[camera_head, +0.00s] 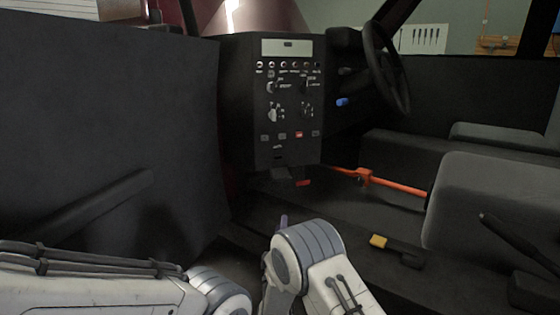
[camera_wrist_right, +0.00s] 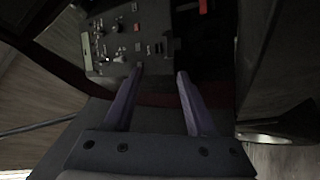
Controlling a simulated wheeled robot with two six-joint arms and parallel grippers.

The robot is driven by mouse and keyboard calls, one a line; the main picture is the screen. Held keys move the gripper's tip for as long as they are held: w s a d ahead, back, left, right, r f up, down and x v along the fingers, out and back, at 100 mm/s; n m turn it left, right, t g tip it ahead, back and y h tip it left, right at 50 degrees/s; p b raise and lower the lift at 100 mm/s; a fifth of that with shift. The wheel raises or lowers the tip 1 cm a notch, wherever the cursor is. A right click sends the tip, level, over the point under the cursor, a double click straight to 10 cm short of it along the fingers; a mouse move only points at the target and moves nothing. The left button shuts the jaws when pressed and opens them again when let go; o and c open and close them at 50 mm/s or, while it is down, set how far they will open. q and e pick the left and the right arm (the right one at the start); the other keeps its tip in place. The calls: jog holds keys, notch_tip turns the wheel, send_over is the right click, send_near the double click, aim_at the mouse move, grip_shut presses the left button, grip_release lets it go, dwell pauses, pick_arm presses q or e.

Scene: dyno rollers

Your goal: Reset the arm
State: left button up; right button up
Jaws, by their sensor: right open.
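My right arm comes in from the bottom middle in the head view. Its white and grey joint hides most of my right gripper; only a purple finger (camera_head: 283,222) shows beside it. In the right wrist view, my right gripper (camera_wrist_right: 160,72) is open, its two purple fingers apart with nothing between them. The fingers point towards the dark control panel (camera_wrist_right: 121,35), which stands upright in the middle of the head view (camera_head: 289,150). The white arm link at the lower left of the head view looks like my left arm; its gripper is not visible.
A large dark panel (camera_head: 105,120) fills the left. A steering wheel (camera_head: 386,68), an orange bar (camera_head: 395,186), a grey seat (camera_head: 490,205), a black lever (camera_head: 505,235) and a yellow-tipped black part (camera_head: 379,241) lie to the right. A blue knob (camera_head: 342,102) is near the wheel.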

jog(key=s+d+f+m+g+y, duration=0.2)
jog(key=s+d+m+g+y, duration=0.15)
jog(key=d+m+g, duration=0.45)
jog(key=s+d+f+m+g+h, duration=0.15)
jog(key=s+d+g, duration=0.25)
jog(key=s, duration=0.5)
jog(key=s+d+f+m+g+y, duration=0.1)
jog(key=s+d+m+g, duration=0.2)
jog(key=s, duration=0.6)
jog(key=s+d+f+m+g+h, duration=0.1)
jog(key=s+d+g, duration=0.35)
jog(key=s, duration=0.55)
jog(key=s+a+r+n+g+p, duration=0.1)
jog(key=s+a+r+p, duration=0.3)
jog(key=r+p, duration=1.3)
jog(key=s+a+r+n+g+p, duration=0.1)
jog(key=s+a+r+n+p, duration=0.3)
jog(key=r+p, duration=1.3)
jog(key=s+a+r+n+g+y+p, duration=0.1)
jog(key=s+a+r+p, duration=0.3)
jog(key=r+p, duration=1.4)
notch_tip(320, 180, up, 6)
jog(key=a+n, duration=0.1)
jog(key=a, duration=0.1)
jog(key=shift+s+a+f+n, duration=0.2)
jog(key=shift+s+a+n, duration=0.05)
jog(key=shift+a+n, duration=0.1)
